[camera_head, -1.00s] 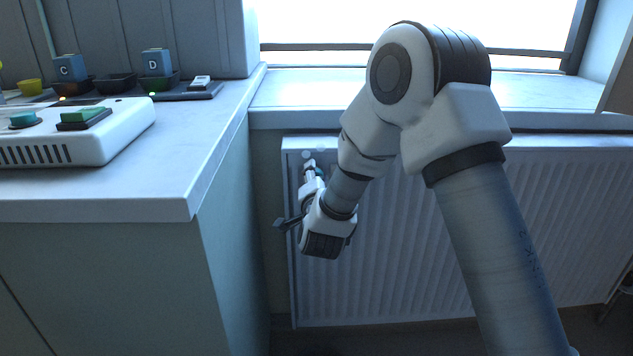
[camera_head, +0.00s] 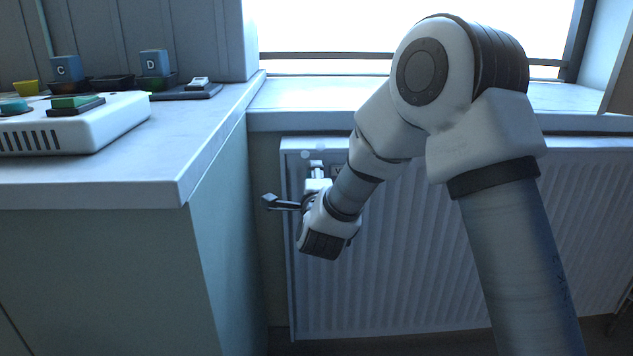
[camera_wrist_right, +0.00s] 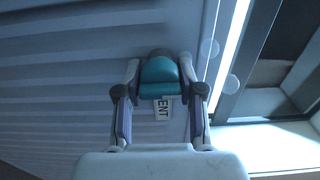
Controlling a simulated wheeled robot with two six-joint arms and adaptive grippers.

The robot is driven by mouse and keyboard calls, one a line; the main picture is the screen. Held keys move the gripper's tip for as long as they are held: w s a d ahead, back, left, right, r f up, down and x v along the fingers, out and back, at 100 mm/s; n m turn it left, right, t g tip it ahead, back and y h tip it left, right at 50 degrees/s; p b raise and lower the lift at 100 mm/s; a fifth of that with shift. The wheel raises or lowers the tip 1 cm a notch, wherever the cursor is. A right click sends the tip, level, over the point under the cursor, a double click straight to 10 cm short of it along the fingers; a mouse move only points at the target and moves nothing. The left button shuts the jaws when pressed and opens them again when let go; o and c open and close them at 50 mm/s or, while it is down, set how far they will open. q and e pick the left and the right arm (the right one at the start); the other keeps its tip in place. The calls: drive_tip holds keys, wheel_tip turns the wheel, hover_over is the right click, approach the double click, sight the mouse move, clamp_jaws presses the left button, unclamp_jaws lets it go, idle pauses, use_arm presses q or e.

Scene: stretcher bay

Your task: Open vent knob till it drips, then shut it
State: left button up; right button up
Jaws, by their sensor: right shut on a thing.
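The teal vent knob (camera_wrist_right: 160,90) sits between the fingers of my right gripper (camera_wrist_right: 160,70) in the right wrist view, and the gripper is shut on it. A white label (camera_wrist_right: 163,109) with the letters "ENT" shows just below the knob, partly covered. In the head view my right gripper (camera_head: 317,172) is at the upper left corner of the white ribbed radiator (camera_head: 440,265); my own wrist hides the knob there. No drip shows in either view. My left gripper is not in view.
A counter (camera_head: 190,140) stands close to the left of the radiator, its edge near my right wrist. It carries a white device (camera_head: 110,127), blue blocks C (camera_head: 66,68) and D (camera_head: 154,62) and a yellow cup (camera_head: 26,88). A window sill (camera_head: 330,97) runs above the radiator.

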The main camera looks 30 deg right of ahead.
idle(0.4)
drive_tip(key=o, duration=1.1)
drive_tip(key=shift+o, duration=0.2)
drive_tip(key=v, duration=1.2)
drive_tip(key=shift+f, duration=0.1)
